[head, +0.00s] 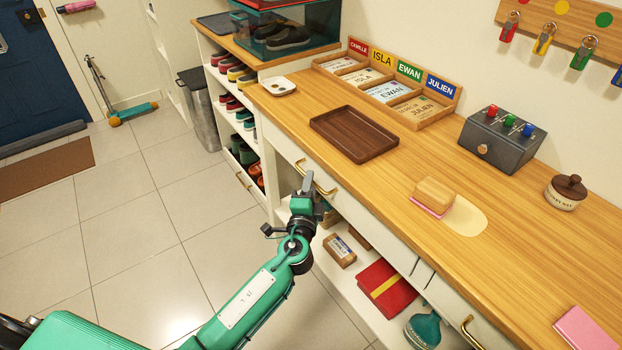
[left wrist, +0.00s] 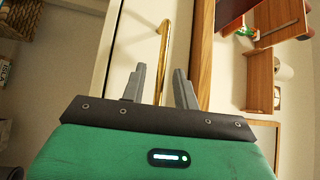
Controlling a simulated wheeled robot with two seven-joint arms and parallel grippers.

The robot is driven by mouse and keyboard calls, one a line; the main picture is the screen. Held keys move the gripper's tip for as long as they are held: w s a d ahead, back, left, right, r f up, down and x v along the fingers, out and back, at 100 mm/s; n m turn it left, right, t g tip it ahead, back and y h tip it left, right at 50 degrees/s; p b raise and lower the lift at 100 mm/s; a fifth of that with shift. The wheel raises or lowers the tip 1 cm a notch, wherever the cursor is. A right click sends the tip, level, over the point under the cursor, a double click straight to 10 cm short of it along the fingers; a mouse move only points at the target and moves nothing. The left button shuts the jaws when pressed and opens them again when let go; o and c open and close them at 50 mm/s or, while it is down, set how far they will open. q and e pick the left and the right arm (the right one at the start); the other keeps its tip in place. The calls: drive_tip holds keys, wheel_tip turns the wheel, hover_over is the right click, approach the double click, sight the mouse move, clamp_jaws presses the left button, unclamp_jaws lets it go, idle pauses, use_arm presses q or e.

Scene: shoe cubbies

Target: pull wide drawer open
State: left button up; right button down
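The wide drawer has a white front (head: 375,228) under the wooden counter and appears shut. Its curved brass handle (head: 324,188) is partly hidden behind my left gripper (head: 309,187), which is right in front of it. In the left wrist view, the left gripper (left wrist: 159,88) is open, its two grey fingers apart. The brass handle (left wrist: 166,45) runs lengthwise into the gap between them, nearer the left finger. I cannot tell whether a finger touches it. The white drawer front also shows in the left wrist view (left wrist: 125,35). My right gripper is not in view.
An open shelf below holds a red book (head: 386,288). Another brass handle (head: 470,332) is at lower right.

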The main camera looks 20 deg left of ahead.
use_arm(q)
drive_tip(key=shift+w+a+r, duration=0.1)
drive_tip(key=shift+w, duration=0.7)
drive_tip(key=shift+c, duration=0.2)
clamp_jaws()
